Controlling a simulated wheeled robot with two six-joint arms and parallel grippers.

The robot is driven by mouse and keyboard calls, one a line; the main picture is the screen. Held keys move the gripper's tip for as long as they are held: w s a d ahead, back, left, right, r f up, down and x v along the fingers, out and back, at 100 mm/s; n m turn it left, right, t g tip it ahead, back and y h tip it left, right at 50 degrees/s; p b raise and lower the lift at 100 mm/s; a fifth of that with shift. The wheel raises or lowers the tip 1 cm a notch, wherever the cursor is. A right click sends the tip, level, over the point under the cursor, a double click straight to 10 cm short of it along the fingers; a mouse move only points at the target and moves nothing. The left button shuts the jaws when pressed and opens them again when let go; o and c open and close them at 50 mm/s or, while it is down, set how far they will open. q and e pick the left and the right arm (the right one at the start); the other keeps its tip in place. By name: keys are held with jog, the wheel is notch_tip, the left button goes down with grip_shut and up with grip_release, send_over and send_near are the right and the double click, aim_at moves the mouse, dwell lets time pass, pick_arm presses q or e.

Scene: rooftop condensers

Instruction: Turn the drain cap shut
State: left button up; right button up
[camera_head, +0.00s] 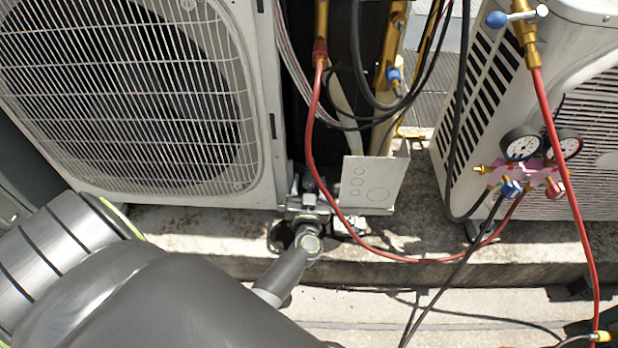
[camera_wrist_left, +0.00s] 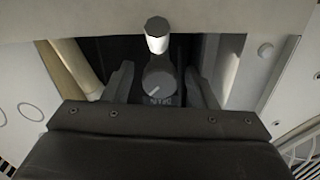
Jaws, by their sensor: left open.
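In the left wrist view the drain cap (camera_wrist_left: 159,88) is a round dark grey cap with a pale line across its face and small lettering, upside down and too small to read surely. My left gripper (camera_wrist_left: 158,82) is open, with one finger on each side of the cap. Whether the fingers touch it I cannot tell. In the head view my left gripper (camera_head: 303,196) is at the foot of the gap beside the left condenser, and the cap is not distinguishable there. My right gripper is not in view.
A pale metal plate (camera_head: 374,183) stands close right of my gripper. The left condenser (camera_head: 130,95) is close on the left. A red hose (camera_head: 312,150) loops past the gripper to a pink gauge manifold (camera_head: 523,174) by the right condenser (camera_head: 585,110). The concrete ledge (camera_head: 480,270) is mostly clear.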

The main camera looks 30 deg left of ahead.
pick_arm(q)
jog(key=c, duration=1)
